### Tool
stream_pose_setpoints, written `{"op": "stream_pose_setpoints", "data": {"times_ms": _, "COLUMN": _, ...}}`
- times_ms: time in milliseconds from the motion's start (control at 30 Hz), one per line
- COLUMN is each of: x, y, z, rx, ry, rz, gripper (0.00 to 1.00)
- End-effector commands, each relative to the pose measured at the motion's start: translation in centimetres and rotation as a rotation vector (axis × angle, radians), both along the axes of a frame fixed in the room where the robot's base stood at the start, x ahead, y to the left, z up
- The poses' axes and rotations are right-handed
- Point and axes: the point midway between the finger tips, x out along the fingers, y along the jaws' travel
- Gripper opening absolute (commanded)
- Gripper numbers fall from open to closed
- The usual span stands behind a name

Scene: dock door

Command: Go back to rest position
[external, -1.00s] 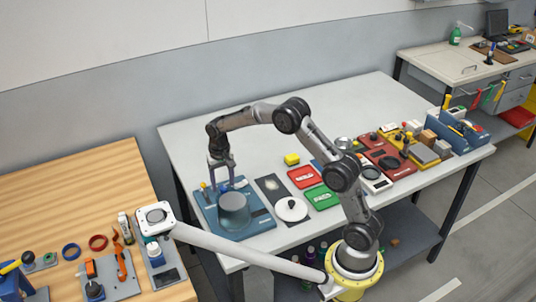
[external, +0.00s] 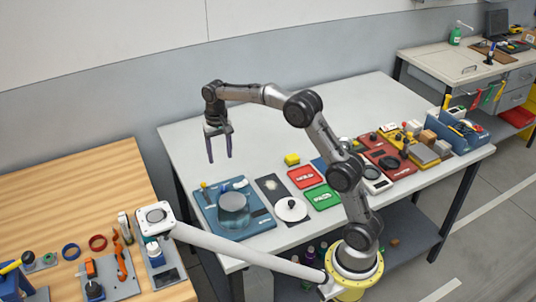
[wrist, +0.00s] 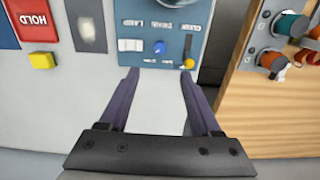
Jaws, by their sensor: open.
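My gripper (external: 220,146) is open and empty, raised above the grey-white table (external: 350,110) behind the blue panel. In the wrist view my gripper (wrist: 158,80) shows two dark fingers spread apart with only bare table between them. The blue panel (external: 258,222) lies on the table's left part and carries a grey cylinder (external: 234,207). It also shows in the wrist view (wrist: 178,52), with a white switch, a blue knob and a yellow-tipped lever. The fingertips are apart from the panel.
A yellow block (external: 292,159), a red card (external: 304,177) and a green card (external: 322,198) lie right of the panel. A white round lid (external: 291,209) sits nearby. A wooden table (external: 80,190) with tools stands left. The table's back is clear.

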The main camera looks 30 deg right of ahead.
Motion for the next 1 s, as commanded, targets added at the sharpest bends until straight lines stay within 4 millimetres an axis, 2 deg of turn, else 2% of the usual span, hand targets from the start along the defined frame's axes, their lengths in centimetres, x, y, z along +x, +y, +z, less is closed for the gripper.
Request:
{"op": "stream_pose_setpoints", "data": {"times_ms": 267, "x": 0.3, "y": -0.6, "z": 0.3, "rx": 0.003, "ry": -0.006, "rz": -0.014, "gripper": 0.65}}
{"op": "stream_pose_setpoints", "data": {"times_ms": 367, "x": 0.7, "y": -2.1, "z": 3.1, "rx": 0.028, "ry": -0.056, "rz": -0.044, "gripper": 0.65}}
{"op": "stream_pose_setpoints", "data": {"times_ms": 467, "x": -0.2, "y": -5.2, "z": 6.9, "rx": 0.051, "ry": -0.112, "rz": -0.094, "gripper": 0.65}}
{"op": "stream_pose_setpoints", "data": {"times_ms": 600, "x": -3.6, "y": -10.2, "z": 11.2, "rx": 0.076, "ry": -0.186, "rz": -0.161, "gripper": 0.65}}
{"op": "stream_pose_setpoints", "data": {"times_ms": 700, "x": -6.6, "y": -13.3, "z": 13.1, "rx": 0.088, "ry": -0.238, "rz": -0.188, "gripper": 0.65}}
{"op": "stream_pose_setpoints", "data": {"times_ms": 833, "x": -11.0, "y": -16.8, "z": 14.4, "rx": 0.093, "ry": -0.307, "rz": -0.208, "gripper": 0.65}}
{"op": "stream_pose_setpoints", "data": {"times_ms": 1000, "x": -17.3, "y": -20.3, "z": 13.9, "rx": 0.085, "ry": -0.394, "rz": -0.21, "gripper": 0.65}}
